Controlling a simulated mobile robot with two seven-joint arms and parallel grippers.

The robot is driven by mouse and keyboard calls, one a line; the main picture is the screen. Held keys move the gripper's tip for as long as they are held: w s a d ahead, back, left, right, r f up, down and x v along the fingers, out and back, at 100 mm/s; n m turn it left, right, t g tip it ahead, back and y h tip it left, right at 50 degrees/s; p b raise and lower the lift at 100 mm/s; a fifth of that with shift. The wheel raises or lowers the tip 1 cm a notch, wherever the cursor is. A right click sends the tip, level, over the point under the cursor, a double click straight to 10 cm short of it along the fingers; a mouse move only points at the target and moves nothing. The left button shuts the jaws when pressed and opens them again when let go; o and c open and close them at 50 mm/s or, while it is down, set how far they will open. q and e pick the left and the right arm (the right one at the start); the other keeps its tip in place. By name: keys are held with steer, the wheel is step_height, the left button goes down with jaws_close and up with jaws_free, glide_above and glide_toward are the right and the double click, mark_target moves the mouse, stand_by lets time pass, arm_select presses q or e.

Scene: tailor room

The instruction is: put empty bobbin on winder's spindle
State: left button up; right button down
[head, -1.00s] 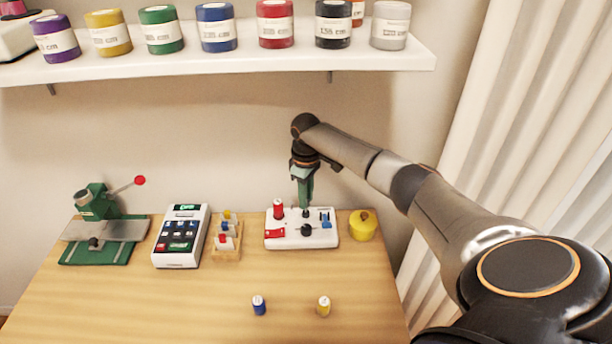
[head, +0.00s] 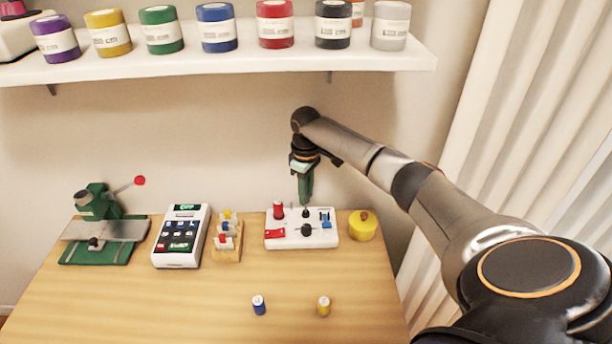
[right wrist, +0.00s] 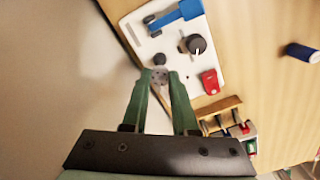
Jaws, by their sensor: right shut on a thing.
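The winder (head: 274,241) is a white plate with a red spool, a red tab, a black knob and a blue lever. A small dark post, which looks like its spindle (head: 305,212), stands near its back edge; it also shows in the right wrist view (right wrist: 159,59). My right gripper (head: 305,203) points down just above this post. In the right wrist view its green fingers are shut on a small grey disc, the bobbin (right wrist: 160,76). The bobbin appears close beside the post; I cannot tell its exact height. My left gripper is not in view.
A wooden rack (head: 227,255) with small coloured pieces and a keypad device (head: 181,237) stand left of the winder. A yellow pot (head: 362,226) stands close on its right. Blue (head: 259,305) and yellow (head: 323,306) spools stand in front. A shelf (head: 200,66) hangs above.

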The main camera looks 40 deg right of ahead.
stand_by(0.4)
steer(key=c, duration=1)
jaws_free()
steer(key=shift+r, duration=0.1)
step_height(320, 180, up, 11)
steer(key=shift+f, duration=0.1)
steer(key=shift+s+f, duration=0.1)
stand_by(0.5)
